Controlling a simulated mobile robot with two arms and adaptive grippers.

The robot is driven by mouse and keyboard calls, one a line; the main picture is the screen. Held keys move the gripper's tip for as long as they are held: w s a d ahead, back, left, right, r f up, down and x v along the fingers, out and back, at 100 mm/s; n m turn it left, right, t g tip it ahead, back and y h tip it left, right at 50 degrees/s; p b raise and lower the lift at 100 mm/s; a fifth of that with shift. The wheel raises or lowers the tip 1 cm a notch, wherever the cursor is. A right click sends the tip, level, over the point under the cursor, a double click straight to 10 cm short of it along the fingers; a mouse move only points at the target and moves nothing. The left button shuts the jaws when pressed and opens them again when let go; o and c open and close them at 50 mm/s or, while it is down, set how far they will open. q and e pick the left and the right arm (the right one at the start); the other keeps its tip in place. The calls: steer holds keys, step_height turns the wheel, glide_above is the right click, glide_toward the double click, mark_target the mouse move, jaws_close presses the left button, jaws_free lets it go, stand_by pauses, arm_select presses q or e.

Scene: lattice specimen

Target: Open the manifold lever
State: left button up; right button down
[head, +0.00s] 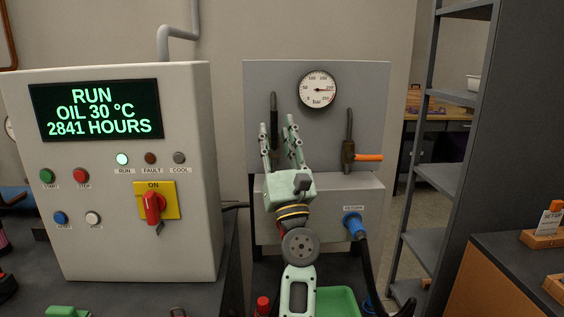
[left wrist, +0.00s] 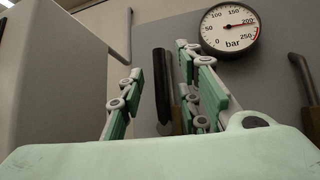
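A grey manifold panel (head: 320,75) stands ahead. On its left side is an upright lever with a black grip (head: 274,118), which also shows in the left wrist view (left wrist: 162,80). On its right side is a valve with an orange lever (head: 368,157) lying level, pointing right. My left gripper (head: 278,130) is open, fingers pointing up, in front of the black grip. In the left wrist view, the grip appears between the two fingers with gaps at both sides; contact is not visible. The lever's lower part is hidden by the gripper. My right gripper is not in view.
A round gauge (head: 318,90) on the panel reads about 200 bar. A control cabinet (head: 100,220) stands close on the left. A blue return coupling (head: 354,224) with a black hose sits at lower right. A green tray (head: 337,302) lies below.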

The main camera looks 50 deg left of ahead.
arm_select(q)
steer(key=v, duration=0.9)
